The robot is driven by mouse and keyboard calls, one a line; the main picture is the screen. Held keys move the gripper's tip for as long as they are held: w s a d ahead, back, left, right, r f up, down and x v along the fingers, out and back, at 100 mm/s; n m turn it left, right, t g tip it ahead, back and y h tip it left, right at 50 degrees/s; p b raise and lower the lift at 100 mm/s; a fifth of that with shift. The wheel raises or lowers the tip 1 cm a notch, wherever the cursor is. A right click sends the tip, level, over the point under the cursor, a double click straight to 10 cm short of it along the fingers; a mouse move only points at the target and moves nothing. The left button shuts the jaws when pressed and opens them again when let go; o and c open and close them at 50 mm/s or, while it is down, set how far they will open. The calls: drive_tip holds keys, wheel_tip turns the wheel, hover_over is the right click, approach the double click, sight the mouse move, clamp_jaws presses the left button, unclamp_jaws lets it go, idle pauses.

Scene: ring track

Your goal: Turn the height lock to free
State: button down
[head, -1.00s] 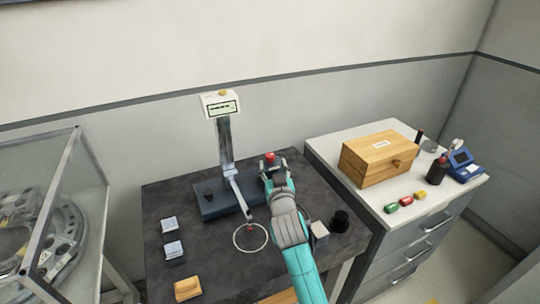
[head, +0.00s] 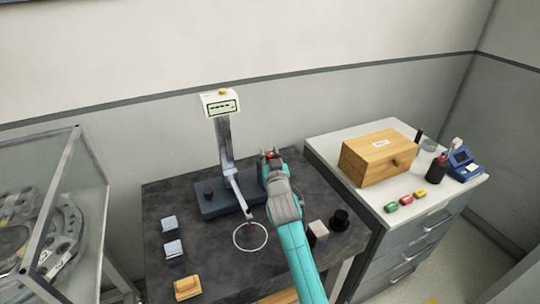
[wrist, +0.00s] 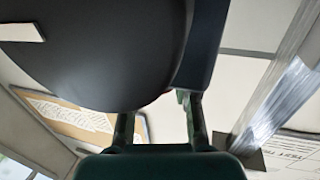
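The measuring stand has a grey column (head: 225,140), a display head (head: 220,104) on top and a dark blue base (head: 210,203) on the black table. My gripper (head: 271,155) is just right of the column, above the table. A small red part (head: 271,154) shows between its fingertips; I cannot tell whether they touch it. In the wrist view, two fingers (wrist: 160,125) stand apart, their tips partly hidden by a large dark rounded shape (wrist: 100,65) close to the camera. The column (wrist: 280,85) shows at the right. I cannot make out the height lock for certain.
A white ring (head: 251,236) and several small blocks lie on the black table (head: 210,265). A black cup (head: 339,219) stands right of my arm. A wooden box (head: 378,157) is on the right cabinet. A glass case (head: 60,200) stands at the left.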

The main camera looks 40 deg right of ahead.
drive_tip(key=shift+d+n+t+y, duration=0.1)
drive_tip(key=shift+n+t+y, duration=0.4)
drive_tip(key=shift+n+y, duration=0.3)
drive_tip(key=shift+n+t+y, duration=0.4)
drive_tip(key=shift+n+y, duration=0.2)
drive_tip(key=shift+y, duration=0.6)
drive_tip(key=shift+n+t+y, duration=0.4)
drive_tip(key=shift+n+y, duration=1.5)
drive_tip(key=shift+y, duration=1)
drive_tip(key=n+y, duration=0.2)
drive_tip(key=y, duration=0.2)
drive_tip(key=shift+d+n+g, duration=0.1)
drive_tip(key=shift+n+g, duration=0.2)
drive_tip(key=shift+n, duration=0.1)
drive_tip(key=shift+n+g+y, duration=0.8)
drive_tip(key=shift+n+y, duration=0.4)
drive_tip(key=shift+y, duration=1)
drive_tip(key=shift+f, duration=0.1)
drive_tip(key=c, duration=0.9)
unclamp_jaws()
drive_tip(key=shift+o, duration=0.2)
